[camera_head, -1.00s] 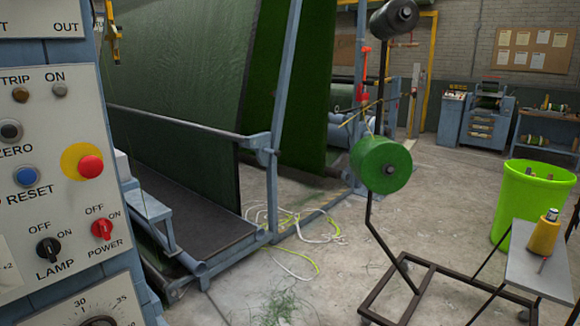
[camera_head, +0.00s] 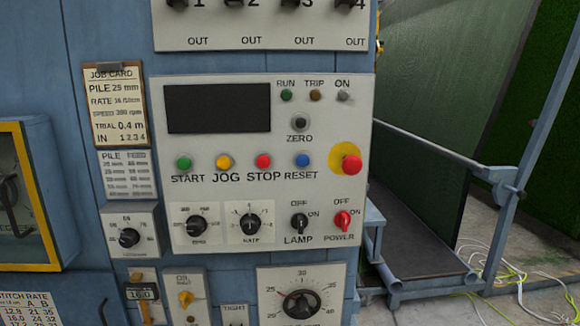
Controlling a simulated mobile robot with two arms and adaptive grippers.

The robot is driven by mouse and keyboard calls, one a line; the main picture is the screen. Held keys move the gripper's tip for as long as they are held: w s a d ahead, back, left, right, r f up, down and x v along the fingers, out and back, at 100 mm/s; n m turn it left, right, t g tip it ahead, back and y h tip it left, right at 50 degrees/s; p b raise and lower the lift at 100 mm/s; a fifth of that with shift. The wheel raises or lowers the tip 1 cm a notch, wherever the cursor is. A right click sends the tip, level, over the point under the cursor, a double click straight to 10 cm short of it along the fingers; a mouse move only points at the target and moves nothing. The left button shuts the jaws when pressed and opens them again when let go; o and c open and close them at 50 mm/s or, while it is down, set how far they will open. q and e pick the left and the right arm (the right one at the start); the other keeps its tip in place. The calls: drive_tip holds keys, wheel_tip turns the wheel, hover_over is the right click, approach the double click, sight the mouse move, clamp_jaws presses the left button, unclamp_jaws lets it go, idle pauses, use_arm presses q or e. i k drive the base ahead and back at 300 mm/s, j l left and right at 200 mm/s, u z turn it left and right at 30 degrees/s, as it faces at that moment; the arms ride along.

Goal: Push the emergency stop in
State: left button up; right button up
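The emergency stop (camera_head: 351,164) is a red mushroom button on a yellow round plate. It sits at the right edge of the grey control panel (camera_head: 223,254), right of the blue RESET button (camera_head: 302,160). It stands out from the plate; how far in it is, I cannot tell. Below it are the red POWER knob (camera_head: 343,220) and the black LAMP knob (camera_head: 299,222). Neither of my grippers shows in the head view.
Green START (camera_head: 184,163), yellow JOG (camera_head: 223,162) and red STOP (camera_head: 263,161) buttons share the panel below a dark screen (camera_head: 218,108). A blue frame with a dark bed (camera_head: 425,225) stands to the right. Cables (camera_head: 490,268) lie on the floor there.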

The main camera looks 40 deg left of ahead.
sight(352, 165)
drive_tip(key=u, duration=1.55)
